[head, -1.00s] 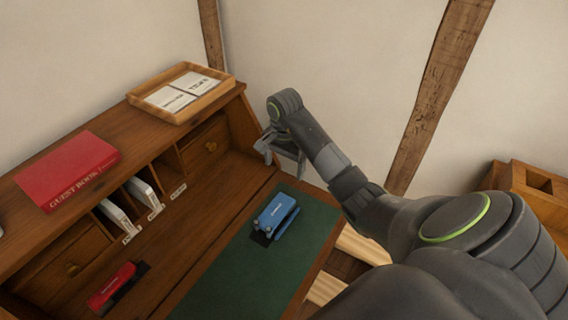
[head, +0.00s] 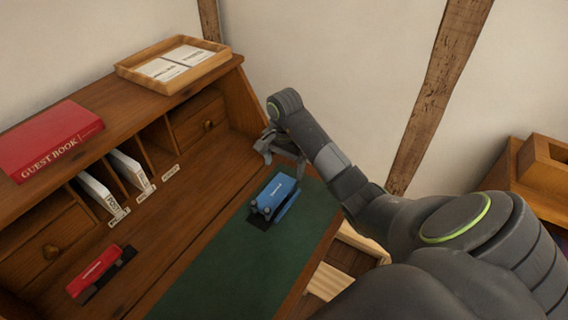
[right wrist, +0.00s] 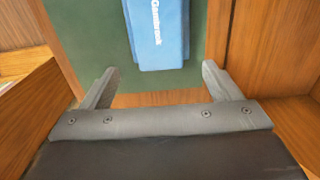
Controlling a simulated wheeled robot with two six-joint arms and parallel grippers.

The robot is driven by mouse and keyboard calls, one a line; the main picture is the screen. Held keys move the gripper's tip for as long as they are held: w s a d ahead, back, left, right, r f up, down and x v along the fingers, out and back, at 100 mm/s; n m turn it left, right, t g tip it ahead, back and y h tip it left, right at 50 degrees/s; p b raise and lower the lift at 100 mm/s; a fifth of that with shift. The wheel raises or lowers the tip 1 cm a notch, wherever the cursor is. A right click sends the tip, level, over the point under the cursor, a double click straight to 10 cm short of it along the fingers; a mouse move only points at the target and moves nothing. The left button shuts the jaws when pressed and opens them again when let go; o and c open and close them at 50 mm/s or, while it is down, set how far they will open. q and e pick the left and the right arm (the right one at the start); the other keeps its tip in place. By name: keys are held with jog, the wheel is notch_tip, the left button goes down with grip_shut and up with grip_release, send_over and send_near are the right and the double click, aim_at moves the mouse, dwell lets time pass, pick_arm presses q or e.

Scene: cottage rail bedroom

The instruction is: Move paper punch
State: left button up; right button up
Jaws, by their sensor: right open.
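The blue paper punch (head: 275,195) lies on the green mat (head: 225,262) of the writing desk. In the right wrist view the punch (right wrist: 158,35) shows at the top centre, just beyond the fingertips and between their lines. My right gripper (head: 278,148) is open and empty, above the desk's back right part, behind the punch in the head view; its two fingers (right wrist: 158,82) are spread apart in the right wrist view. A red stapler-like or punch-like object (head: 98,268) lies on the desk wood at the lower left. My left gripper is not in view.
The desk's upper shelf (head: 118,102) holds a red guest book (head: 50,138) and a wooden tray (head: 172,66) with papers. Pigeonholes with white envelopes (head: 126,170) and drawers line the back. A wooden box (head: 545,165) stands at the right. Mat left of the punch is clear.

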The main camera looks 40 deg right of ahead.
aim_at(284, 180)
notch_tip(284, 180, down, 3)
jog(key=shift+r+b, duration=0.2)
jog(key=shift+b, duration=0.65)
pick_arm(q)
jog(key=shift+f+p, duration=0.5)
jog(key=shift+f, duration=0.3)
pick_arm(e)
jog(key=shift+f, duration=2.6)
